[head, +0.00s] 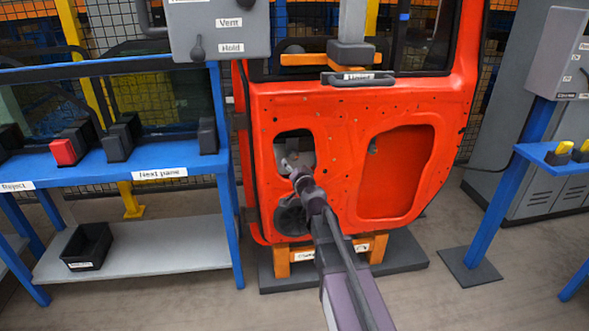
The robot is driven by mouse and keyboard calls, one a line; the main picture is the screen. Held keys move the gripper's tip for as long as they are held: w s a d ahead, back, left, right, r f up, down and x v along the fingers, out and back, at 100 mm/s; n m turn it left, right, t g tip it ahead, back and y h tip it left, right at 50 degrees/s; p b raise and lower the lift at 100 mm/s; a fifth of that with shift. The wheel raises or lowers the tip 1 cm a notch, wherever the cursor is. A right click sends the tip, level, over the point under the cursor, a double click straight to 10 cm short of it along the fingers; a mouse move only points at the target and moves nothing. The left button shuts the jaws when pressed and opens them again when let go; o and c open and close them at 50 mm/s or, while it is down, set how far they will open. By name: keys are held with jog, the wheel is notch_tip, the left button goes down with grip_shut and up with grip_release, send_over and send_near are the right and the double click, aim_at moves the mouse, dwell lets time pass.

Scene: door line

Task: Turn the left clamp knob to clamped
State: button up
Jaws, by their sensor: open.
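My arm reaches up and forward to the orange-red car door (345,105). My gripper (292,165) is small in the picture, open, in front of the left opening in the door panel, with a grey part behind it. I cannot tell whether it touches anything. The door stands on an orange fixture (377,246) with a small white label (305,254) low at its front, partly hidden by my arm and too small to read fully. I cannot make out the left clamp knob or its position; it may be hidden by the arm or gripper.
A grey control box (218,30) with Vent and Hold labels and a black lever hangs at upper left. A blue rack (100,172) with pane slots stands left, a black bin (87,247) on its lower shelf. A blue stand (497,205) is at right. Floor between is clear.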

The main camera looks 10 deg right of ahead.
aim_at(295, 157)
jog(key=d+f+m+h+b, duration=0.1)
jog(key=w+d+f+h+b, duration=0.1)
jog(key=f, duration=0.1)
jog(key=d+f+m+b, duration=0.1)
jog(key=shift+w+f+m+t+h+b, duration=0.2)
jog(key=shift+w+m+t+h+b, duration=0.1)
jog(key=shift+w+t+h+b, duration=0.1)
jog(key=w, duration=1.3)
jog(key=shift+w, duration=0.35)
jog(key=c, duration=1.2)
